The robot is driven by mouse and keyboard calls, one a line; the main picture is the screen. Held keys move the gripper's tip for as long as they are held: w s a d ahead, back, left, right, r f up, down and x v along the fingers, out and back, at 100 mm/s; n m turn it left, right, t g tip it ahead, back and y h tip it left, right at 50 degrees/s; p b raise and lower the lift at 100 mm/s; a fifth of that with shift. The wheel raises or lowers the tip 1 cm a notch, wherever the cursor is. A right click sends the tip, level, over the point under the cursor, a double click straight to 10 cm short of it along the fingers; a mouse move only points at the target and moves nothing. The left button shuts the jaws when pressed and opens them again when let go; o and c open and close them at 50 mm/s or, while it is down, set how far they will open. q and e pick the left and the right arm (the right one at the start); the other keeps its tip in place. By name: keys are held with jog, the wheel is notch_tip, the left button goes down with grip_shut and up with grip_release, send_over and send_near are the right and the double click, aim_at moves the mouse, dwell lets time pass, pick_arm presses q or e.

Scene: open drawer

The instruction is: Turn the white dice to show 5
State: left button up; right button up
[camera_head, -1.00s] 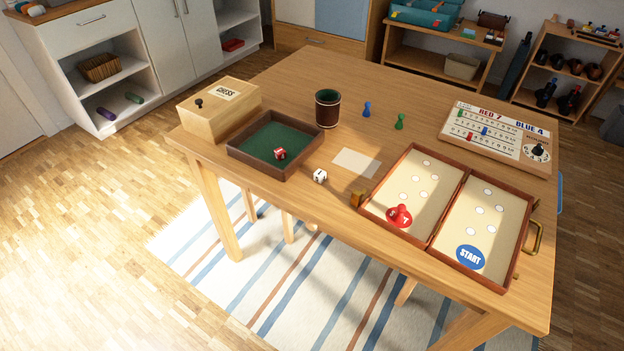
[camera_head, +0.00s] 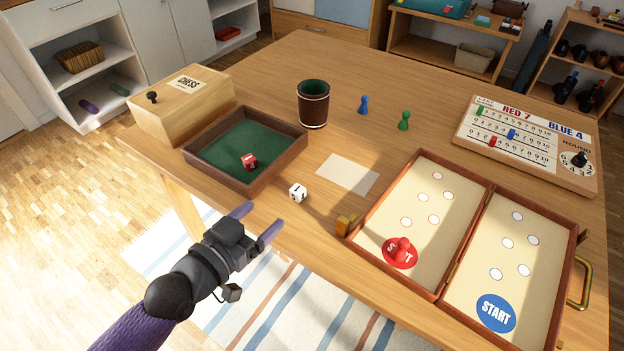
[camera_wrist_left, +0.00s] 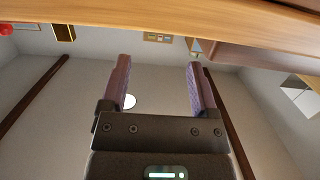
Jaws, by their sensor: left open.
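The white dice (camera_head: 298,193) sits on the table between the green-lined tray and the paper card, near the front edge. Dark marks show on it, but they are too small for me to read its faces. My left gripper (camera_head: 259,220) is open and empty, in front of and to the left of the dice, apart from it, by the table's front edge. Its two spread fingers also show in the left wrist view (camera_wrist_left: 158,85), with nothing between them. I cannot make out the dice in that view. My right gripper is not in view.
The brown tray (camera_head: 216,178) holds a red dice (camera_head: 249,161). A chess box (camera_head: 182,105), a dice cup (camera_head: 313,104), blue and green pawns and a scoreboard (camera_head: 530,140) stand farther back. A hinged game board (camera_head: 447,272) lies at right. A blank card (camera_head: 347,174) lies behind the dice.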

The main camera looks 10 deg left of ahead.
aim_at(294, 195)
pick_arm(q)
jog(key=b+x, duration=0.1)
jog(key=x, duration=0.1)
jog(key=b+x, duration=0.1)
jog(key=x, duration=0.2)
jog(key=b+x, duration=0.1)
jog(key=x, duration=0.2)
jog(key=shift+d+f+b, duration=0.35)
jog(key=shift+d, duration=0.05)
jog(key=shift+r, duration=0.15)
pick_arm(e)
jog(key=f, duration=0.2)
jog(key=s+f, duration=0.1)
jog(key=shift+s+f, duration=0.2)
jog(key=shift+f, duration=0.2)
pick_arm(q)
grip_shut()
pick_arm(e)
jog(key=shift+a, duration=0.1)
